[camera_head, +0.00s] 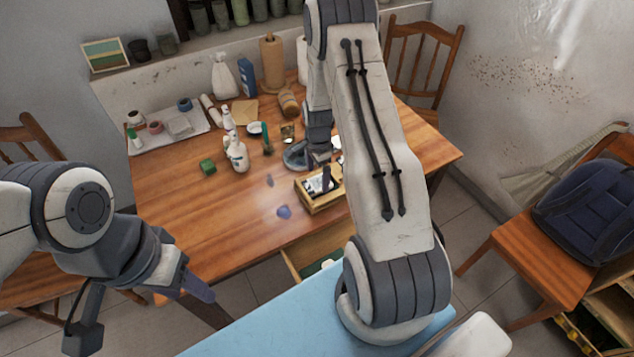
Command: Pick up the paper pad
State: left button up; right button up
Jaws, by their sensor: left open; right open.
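A pale flat pad (180,124) lies on a light tray (160,133) at the table's left back; it may be the paper pad. A tan flat sheet or pad (244,112) lies further right, and I cannot tell which is the paper pad. My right gripper (314,165) is open over the table, low at the small wooden box (318,203); its arm hides part of the table. My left gripper (150,322) is open in front of the table's near left edge, apart from both pads.
An open drawer (312,252) juts out in front. The table's left front is clear.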

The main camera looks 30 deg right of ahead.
aim_at(318, 185)
jog(key=shift+f, duration=1.25)
jog(key=c, duration=1.3)
jog(key=shift+c, duration=0.2)
jog(key=shift+r, duration=0.15)
